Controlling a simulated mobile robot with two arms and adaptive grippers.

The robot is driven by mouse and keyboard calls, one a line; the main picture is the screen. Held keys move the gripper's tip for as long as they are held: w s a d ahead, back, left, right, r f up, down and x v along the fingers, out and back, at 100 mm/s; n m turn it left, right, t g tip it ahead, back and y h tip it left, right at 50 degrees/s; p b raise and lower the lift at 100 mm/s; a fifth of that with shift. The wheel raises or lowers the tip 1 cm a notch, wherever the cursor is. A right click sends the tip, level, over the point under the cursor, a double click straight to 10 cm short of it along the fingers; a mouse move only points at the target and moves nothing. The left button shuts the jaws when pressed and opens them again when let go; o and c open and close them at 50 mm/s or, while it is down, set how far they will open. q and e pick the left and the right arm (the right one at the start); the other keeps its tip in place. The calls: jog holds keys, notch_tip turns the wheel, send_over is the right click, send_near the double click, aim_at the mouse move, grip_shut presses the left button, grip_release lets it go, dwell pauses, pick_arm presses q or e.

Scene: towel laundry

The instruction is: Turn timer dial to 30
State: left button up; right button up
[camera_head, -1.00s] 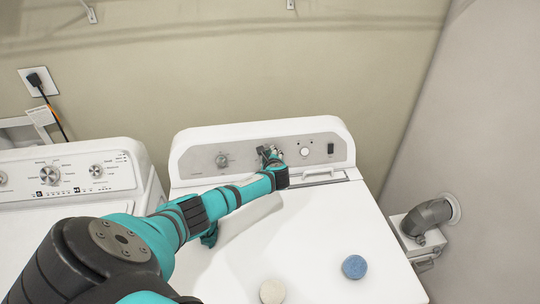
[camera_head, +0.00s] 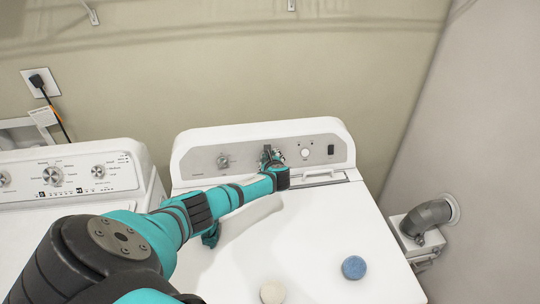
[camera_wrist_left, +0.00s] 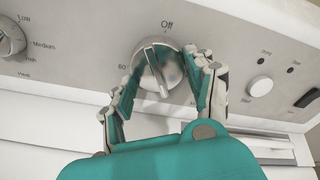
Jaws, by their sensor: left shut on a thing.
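The timer dial (camera_wrist_left: 153,64) is a round silver knob with a raised bar across its face. In the left wrist view "Off" is printed above it and "60" to its left. The bar runs nearly up and down, its top tilted slightly left. My left gripper (camera_wrist_left: 161,73) is shut on the dial, one finger at its left side and one at its right. In the head view the left gripper (camera_head: 270,158) is at the dryer's control panel (camera_head: 245,160) and covers most of the dial. Other numbers around the dial are hidden. My right gripper is out of view.
A second knob (camera_head: 223,161) is left of the timer dial, and a round white button (camera_head: 305,153) and dark switch (camera_head: 331,149) are right. A blue disc (camera_head: 354,267) and a pale disc (camera_head: 272,292) lie on the white dryer top (camera_head: 330,225). Another machine (camera_head: 110,185) stands left.

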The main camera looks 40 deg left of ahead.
pick_arm(q)
jog(key=shift+f, duration=0.1)
jog(key=o, duration=1.1)
jog(key=v, duration=1.2)
jog(key=shift+s, duration=0.1)
jog(key=shift+f, duration=0.1)
